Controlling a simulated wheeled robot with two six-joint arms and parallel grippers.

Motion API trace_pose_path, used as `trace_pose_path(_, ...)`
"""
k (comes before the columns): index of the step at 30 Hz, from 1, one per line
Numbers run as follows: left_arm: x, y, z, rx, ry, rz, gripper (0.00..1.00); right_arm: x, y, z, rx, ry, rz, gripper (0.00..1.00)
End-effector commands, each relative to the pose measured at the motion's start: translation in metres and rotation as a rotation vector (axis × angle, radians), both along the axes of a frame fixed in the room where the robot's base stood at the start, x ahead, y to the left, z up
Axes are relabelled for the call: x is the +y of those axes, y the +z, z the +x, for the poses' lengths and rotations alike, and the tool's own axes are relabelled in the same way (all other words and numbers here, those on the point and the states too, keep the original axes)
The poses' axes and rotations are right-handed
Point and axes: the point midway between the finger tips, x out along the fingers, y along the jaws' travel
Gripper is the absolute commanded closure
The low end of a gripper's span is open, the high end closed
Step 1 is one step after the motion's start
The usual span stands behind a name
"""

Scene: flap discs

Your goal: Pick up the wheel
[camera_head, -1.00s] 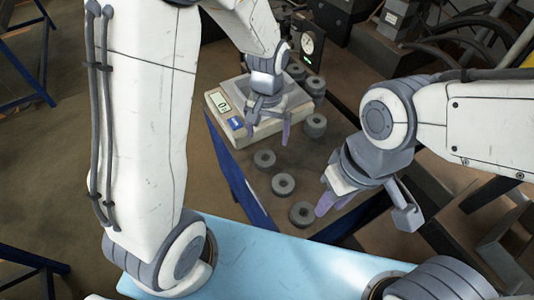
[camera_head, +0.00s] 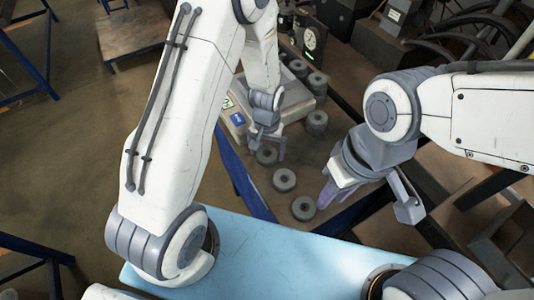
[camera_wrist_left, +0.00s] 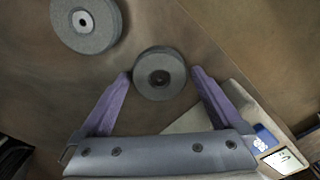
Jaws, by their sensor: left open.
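Several grey flap wheels lie on the brown table. One wheel (camera_head: 267,156) is at my left gripper (camera_head: 267,150), partly hidden by it in the head view. In the left wrist view, this wheel (camera_wrist_left: 159,88) sits between the two purple fingertips of the left gripper (camera_wrist_left: 161,73), which is open. A second wheel (camera_wrist_left: 87,25) lies beyond the left fingertip. Two more wheels (camera_head: 284,180) and (camera_head: 303,208) lie nearer in the head view. My right gripper (camera_head: 366,203) is open, with one finger beside the nearest wheel; nothing shows between its fingers.
A scale (camera_head: 288,105) with a small display stands behind the left gripper; its corner also shows in the left wrist view (camera_wrist_left: 262,140). More wheels (camera_head: 316,122) stand along its right side. Dark boxes and hoses fill the back right.

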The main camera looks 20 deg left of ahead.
Motion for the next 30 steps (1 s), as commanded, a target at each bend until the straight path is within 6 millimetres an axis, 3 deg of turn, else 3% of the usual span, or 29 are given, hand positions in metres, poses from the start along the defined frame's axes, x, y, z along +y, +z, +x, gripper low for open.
trace_pose_path(5,0.000,0.000,0.000,-0.001,0.000,0.000,0.00,0.000,0.000,0.000,0.000,0.000,0.000,0.67)
trace_pose_path(6,0.000,0.000,0.000,-0.001,0.000,0.000,0.04,0.000,0.000,0.000,0.000,0.000,0.000,0.67)
trace_pose_path(12,0.000,0.000,0.000,-0.001,0.000,0.000,0.80,0.000,0.000,0.000,0.000,0.000,0.000,0.67)
trace_pose_path(23,0.000,0.004,0.001,-0.003,0.000,0.000,0.81,0.000,-0.002,0.000,0.000,0.000,0.000,0.67)
trace_pose_path(30,-0.001,0.030,0.003,-0.008,0.000,-0.002,0.81,0.000,-0.009,0.000,0.000,0.000,0.000,0.67)
